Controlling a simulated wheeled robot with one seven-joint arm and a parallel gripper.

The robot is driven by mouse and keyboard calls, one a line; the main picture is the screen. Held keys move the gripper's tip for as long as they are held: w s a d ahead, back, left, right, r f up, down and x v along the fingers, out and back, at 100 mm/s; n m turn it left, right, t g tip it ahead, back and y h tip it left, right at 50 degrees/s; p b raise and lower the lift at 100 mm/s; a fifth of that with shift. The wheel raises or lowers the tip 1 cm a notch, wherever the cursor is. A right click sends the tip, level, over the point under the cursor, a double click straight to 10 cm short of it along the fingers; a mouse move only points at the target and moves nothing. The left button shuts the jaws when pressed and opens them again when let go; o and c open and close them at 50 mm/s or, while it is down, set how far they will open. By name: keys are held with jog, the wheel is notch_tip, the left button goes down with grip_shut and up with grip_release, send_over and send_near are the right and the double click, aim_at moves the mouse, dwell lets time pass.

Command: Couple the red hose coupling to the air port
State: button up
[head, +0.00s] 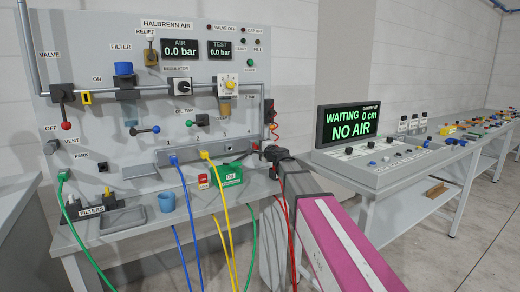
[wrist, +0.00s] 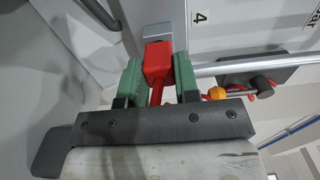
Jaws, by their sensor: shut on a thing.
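My gripper (wrist: 157,82) is shut on the red hose coupling (wrist: 158,60), which sits between its green fingertips. In the wrist view the coupling's far end meets or overlaps a silver block (wrist: 157,31) beside the label 4. I cannot tell whether it is seated there or just in front. In the head view my gripper (head: 268,153) is at the right end of the grey port manifold (head: 178,154), and the coupling is mostly hidden. The red hose (head: 293,235) hangs below my gripper. The air port itself is not clearly visible.
A blue hose (head: 185,190) and a yellow hose (head: 221,190) are on the manifold, left of my gripper. The display (head: 347,121) reads "WAITING 0 cm NO AIR"; both panel gauges read 0.0 bar.

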jog(key=shift+w+a, duration=0.15)
jog(key=shift+w, duration=0.1)
jog(key=o, duration=1.1)
jog(key=v, duration=1)
jog(key=shift+s+d, duration=0.25)
jog(key=shift+s, duration=0.05)
jog(key=shift+s, duration=0.1)
